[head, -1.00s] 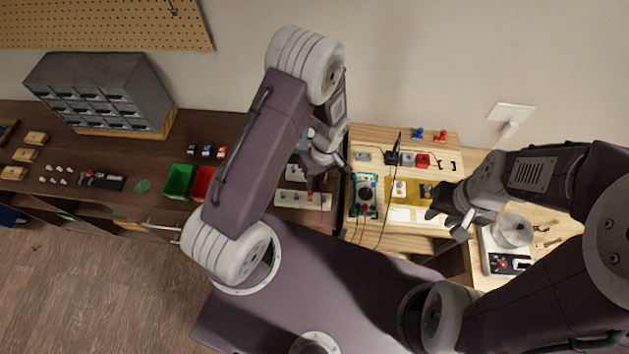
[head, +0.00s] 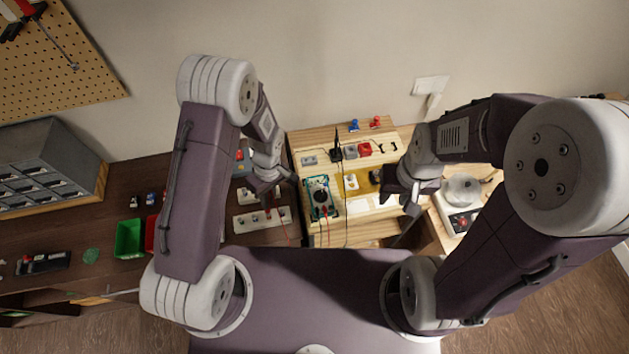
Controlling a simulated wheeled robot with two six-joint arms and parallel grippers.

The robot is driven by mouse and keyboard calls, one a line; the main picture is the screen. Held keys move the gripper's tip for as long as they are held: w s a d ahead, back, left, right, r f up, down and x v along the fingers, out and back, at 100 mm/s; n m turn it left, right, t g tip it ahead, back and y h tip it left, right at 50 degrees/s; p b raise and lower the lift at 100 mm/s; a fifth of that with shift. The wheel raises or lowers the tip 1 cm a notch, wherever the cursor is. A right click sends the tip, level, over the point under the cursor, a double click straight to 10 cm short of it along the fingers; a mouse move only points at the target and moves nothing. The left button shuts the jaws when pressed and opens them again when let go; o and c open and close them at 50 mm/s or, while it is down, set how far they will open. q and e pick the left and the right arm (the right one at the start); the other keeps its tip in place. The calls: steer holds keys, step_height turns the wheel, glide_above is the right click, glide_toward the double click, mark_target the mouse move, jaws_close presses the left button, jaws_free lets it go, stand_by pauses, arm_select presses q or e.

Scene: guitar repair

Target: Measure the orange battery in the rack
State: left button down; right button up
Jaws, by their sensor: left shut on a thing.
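The white rack (head: 245,222) lies on the dark bench left of the pale wooden board, with small items along it. I cannot make out an orange battery in it; my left gripper partly covers the view. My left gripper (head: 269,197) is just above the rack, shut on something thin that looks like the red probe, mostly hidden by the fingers. A red lead (head: 287,233) hangs beside it. The multimeter (head: 318,188), dark with a teal edge, lies on the board to the right. My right gripper (head: 399,199) looks open and empty at the board's right side.
A green bin (head: 128,239) and a partly hidden red bin (head: 151,235) stand left of my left arm. Small parts, a red block (head: 365,150) and a black upright item (head: 337,149) crowd the board. A dark lead crosses the board's front.

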arm_select(q)
steer(key=shift+r, duration=0.1)
stand_by(0.5)
steer(key=p+v, duration=0.1)
steer(key=v, duration=0.1)
steer(key=p+v, duration=0.2)
steer(key=s+p+v, duration=0.1)
steer(key=p+v, duration=0.1)
steer(key=shift+a, duration=0.35)
